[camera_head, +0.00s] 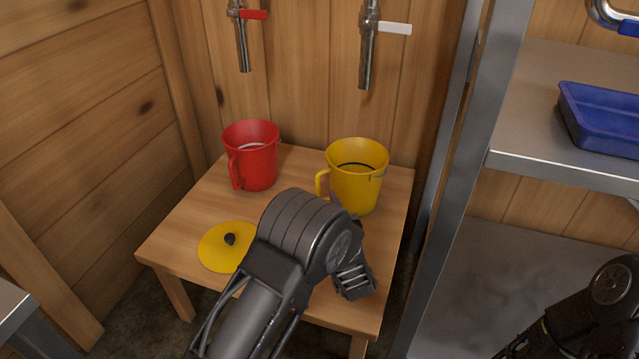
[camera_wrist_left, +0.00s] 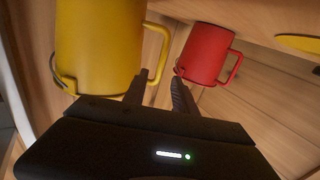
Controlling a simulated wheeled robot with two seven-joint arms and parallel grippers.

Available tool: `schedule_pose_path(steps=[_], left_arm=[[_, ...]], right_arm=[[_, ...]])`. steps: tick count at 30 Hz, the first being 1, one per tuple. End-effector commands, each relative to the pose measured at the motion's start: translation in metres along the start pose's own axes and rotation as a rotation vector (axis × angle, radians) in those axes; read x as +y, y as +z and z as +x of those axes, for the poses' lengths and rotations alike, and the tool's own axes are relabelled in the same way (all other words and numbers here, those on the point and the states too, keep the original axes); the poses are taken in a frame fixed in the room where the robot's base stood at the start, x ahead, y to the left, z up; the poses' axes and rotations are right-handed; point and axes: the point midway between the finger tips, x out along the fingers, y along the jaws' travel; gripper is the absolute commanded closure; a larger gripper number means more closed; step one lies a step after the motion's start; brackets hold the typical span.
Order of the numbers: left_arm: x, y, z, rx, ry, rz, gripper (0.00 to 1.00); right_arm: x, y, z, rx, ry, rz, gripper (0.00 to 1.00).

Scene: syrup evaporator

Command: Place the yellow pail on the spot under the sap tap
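The yellow pail (camera_head: 362,190) stands upright at the right of the small wooden table, below the sap tap with the white lever (camera_head: 368,45). It has a side handle and a thin wire bail. In the left wrist view the yellow pail (camera_wrist_left: 98,45) fills the upper left. My left gripper (camera_wrist_left: 160,85) is open there, its two fingers apart at the lower part of the pail's side handle; I cannot tell whether they touch it. In the head view my left wrist hides the fingers and the table in front of the pail. My right gripper is out of view.
A red pail (camera_head: 257,165) stands left of the yellow one, below a tap with a red lever (camera_head: 243,35). A yellow disc with a black knob (camera_head: 215,248) lies at the table's front left. A metal shelf post (camera_head: 455,190) stands close right; a blue tray (camera_head: 600,120) sits on the shelf.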

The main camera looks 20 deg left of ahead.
Motion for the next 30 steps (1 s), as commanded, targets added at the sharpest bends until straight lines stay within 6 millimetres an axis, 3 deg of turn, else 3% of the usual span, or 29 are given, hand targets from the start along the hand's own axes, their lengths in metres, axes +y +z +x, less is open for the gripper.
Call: schedule_pose_path(steps=[6, 30], left_arm=[[0.0, 0.0, -0.018, -0.001, 0.001, 0.0, 0.67], [0.0, 0.001, -0.018, -0.001, 0.0, 0.0, 0.67]], right_arm=[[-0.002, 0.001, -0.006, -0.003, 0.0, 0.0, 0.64], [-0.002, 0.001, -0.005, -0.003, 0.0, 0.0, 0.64]])
